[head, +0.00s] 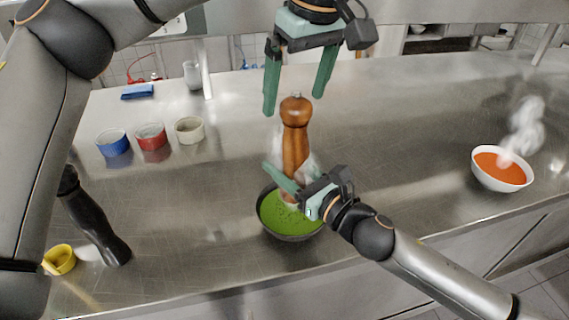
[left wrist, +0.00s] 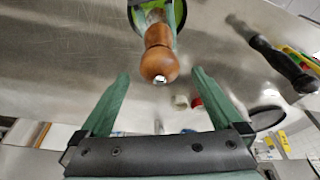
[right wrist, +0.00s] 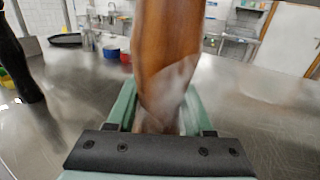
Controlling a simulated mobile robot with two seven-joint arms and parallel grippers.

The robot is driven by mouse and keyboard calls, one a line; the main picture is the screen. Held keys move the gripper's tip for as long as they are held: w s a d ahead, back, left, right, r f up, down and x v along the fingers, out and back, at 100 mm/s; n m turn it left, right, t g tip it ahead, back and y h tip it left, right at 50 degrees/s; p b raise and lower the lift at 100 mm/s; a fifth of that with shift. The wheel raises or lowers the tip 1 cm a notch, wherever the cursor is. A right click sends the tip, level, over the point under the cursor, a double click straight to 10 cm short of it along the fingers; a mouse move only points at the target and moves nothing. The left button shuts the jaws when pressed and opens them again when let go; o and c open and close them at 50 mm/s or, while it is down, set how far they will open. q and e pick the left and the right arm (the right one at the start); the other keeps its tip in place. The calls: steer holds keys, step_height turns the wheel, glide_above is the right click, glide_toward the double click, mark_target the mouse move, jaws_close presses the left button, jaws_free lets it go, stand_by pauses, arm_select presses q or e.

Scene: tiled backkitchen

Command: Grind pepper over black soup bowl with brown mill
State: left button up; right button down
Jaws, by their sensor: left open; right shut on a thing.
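The brown mill (head: 294,125) stands upright, base down, over the black soup bowl (head: 291,238) of green soup. Dark specks show on the soup. My right gripper (head: 290,188) is shut on the mill's lower body, which fills the middle of the right wrist view (right wrist: 165,45). My left gripper (head: 294,100) is open above the mill, fingers pointing down on either side of its top. The left wrist view shows the mill's round wooden head (left wrist: 158,62) ahead of the open fingers, apart from them. Steam and my right gripper partly hide the mill's base.
A white bowl of orange soup (head: 502,170) steams at the right. Blue (head: 112,142), red (head: 151,137) and cream (head: 189,130) small bowls stand at the left back. A black mill (head: 95,225) and a yellow cup (head: 59,260) are at the left front. The counter's right middle is clear.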

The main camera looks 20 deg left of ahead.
mark_target(296, 103)
arm_select(q)
steer(key=shift+s+d+x, duration=0.1)
steer(key=shift+d+x, duration=0.05)
steer(key=shift+x, duration=0.7)
steer(key=shift+s+d+x, duration=0.15)
steer(key=shift+x, duration=0.65)
steer(key=shift+f, duration=0.1)
steer(key=c, duration=1.1)
steer(key=m, duration=0.4)
steer(key=shift+t+h, duration=0.4)
steer(key=m, duration=0.4)
steer(key=shift+h, duration=0.3)
